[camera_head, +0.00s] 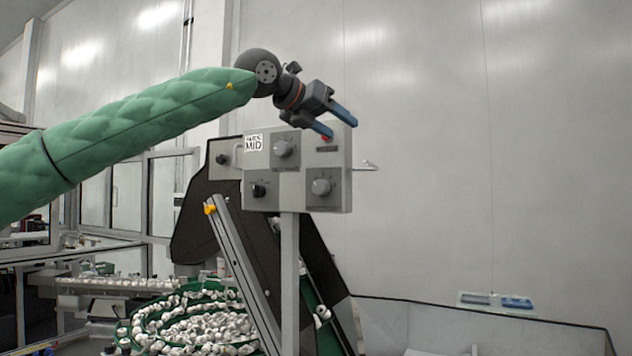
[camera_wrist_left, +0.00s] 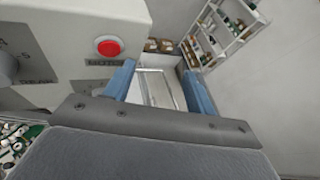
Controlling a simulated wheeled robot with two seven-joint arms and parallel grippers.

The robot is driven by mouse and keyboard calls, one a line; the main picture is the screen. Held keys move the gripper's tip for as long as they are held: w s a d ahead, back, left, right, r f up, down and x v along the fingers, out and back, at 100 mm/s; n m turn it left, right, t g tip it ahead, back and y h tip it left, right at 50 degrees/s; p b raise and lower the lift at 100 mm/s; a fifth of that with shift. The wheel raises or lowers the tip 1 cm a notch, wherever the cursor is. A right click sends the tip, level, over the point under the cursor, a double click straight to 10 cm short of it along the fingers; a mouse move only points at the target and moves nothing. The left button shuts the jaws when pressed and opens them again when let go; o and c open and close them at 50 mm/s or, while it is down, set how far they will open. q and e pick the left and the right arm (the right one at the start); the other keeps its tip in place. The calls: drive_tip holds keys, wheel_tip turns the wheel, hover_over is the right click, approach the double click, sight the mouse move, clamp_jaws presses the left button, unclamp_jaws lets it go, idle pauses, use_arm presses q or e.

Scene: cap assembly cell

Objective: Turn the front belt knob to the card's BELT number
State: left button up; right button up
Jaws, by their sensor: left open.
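A grey control panel (camera_head: 297,170) on a post carries two large round knobs, an upper knob (camera_head: 284,148) and a lower right knob (camera_head: 321,187). I cannot read which is the front belt knob. A small white card (camera_head: 253,143) at its upper left shows "MID"; its smaller line and any BELT number are unreadable. My left gripper (camera_head: 343,129) is open and empty at the panel's upper right, apart from both knobs. In the left wrist view the open blue fingers (camera_wrist_left: 160,84) are beside the panel face (camera_wrist_left: 75,75), with nothing between them. My right gripper is out of view.
A red button (camera_wrist_left: 108,47) is on the panel near the left finger; a small black knob (camera_head: 258,190) is at its lower left. A green bowl of white caps (camera_head: 205,325) and a sloping rail (camera_head: 243,270) stand below. Shelves (camera_wrist_left: 222,32) are far behind.

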sight(317, 185)
use_arm(q)
drive_tip(key=w+a+f+n+y, duration=0.1)
drive_tip(key=a+f+n+y, duration=0.3)
drive_tip(key=a+f+y, duration=0.25)
drive_tip(key=shift+g+h, duration=0.25)
drive_tip(key=shift+g, duration=0.05)
drive_tip(key=p+x, duration=0.2)
drive_tip(key=x, duration=0.5)
drive_tip(key=shift+w+f+p, duration=0.25)
drive_tip(key=shift+f+p, duration=0.05)
drive_tip(key=shift+p, duration=0.05)
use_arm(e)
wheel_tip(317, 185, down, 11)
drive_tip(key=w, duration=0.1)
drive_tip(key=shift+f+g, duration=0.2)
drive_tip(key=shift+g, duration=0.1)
use_arm(q)
drive_tip(key=shift+c, duration=0.5)
drive_tip(key=shift+m, duration=0.3)
drive_tip(key=c, duration=0.9)
